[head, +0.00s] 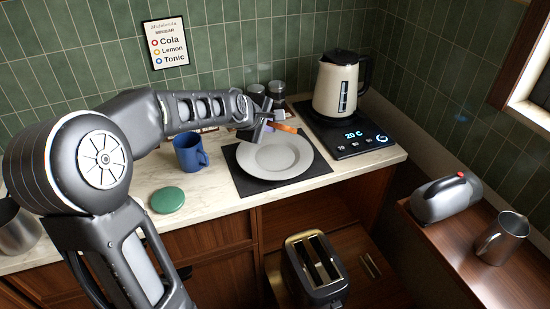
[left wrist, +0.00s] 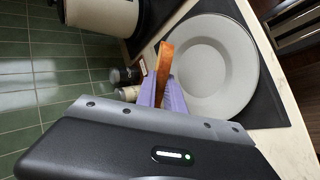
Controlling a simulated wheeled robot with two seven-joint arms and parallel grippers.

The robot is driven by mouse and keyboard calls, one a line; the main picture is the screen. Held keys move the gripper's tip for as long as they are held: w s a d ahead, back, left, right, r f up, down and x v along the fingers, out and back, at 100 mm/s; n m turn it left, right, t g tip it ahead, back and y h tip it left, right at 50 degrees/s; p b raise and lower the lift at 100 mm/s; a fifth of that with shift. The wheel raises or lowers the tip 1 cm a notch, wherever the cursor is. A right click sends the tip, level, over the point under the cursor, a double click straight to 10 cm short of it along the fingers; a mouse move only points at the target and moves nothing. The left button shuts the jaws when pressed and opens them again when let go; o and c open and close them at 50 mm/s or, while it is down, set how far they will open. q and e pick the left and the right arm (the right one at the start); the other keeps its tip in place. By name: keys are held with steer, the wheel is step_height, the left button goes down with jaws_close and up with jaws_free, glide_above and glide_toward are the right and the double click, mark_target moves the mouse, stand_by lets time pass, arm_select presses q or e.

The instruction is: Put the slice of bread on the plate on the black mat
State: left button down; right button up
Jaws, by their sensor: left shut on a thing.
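The slice of bread (head: 284,128), seen nearly edge-on as an orange-brown strip, is held in my left gripper (head: 269,122). The gripper is shut on it, above the back part of the plate. In the left wrist view the slice (left wrist: 164,68) sticks out from between the two purple-grey fingers of the gripper (left wrist: 162,92), beside and partly over the plate's edge. The grey round plate (head: 275,158) lies empty on the black mat (head: 246,185). The plate also shows in the left wrist view (left wrist: 212,70). I cannot tell the exact gap between bread and plate.
A cream kettle (head: 336,85) stands on a black base right of the mat. Dark-lidded jars (head: 277,90) stand behind the plate. A blue mug (head: 187,152) and a green disc (head: 168,200) are to the left. A toaster (head: 315,270) sits lower in front.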

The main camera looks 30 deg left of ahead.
arm_select(q)
step_height(320, 180, down, 6)
steer(key=b, duration=0.3)
steer(key=shift+r+b, duration=0.1)
steer(key=shift+b, duration=0.25)
steer(key=c, duration=1.6)
jaws_free()
steer(key=shift+s+r, duration=0.1)
steer(key=shift+s+r, duration=0.2)
steer(key=v, duration=0.7)
steer(key=shift+d, duration=0.1)
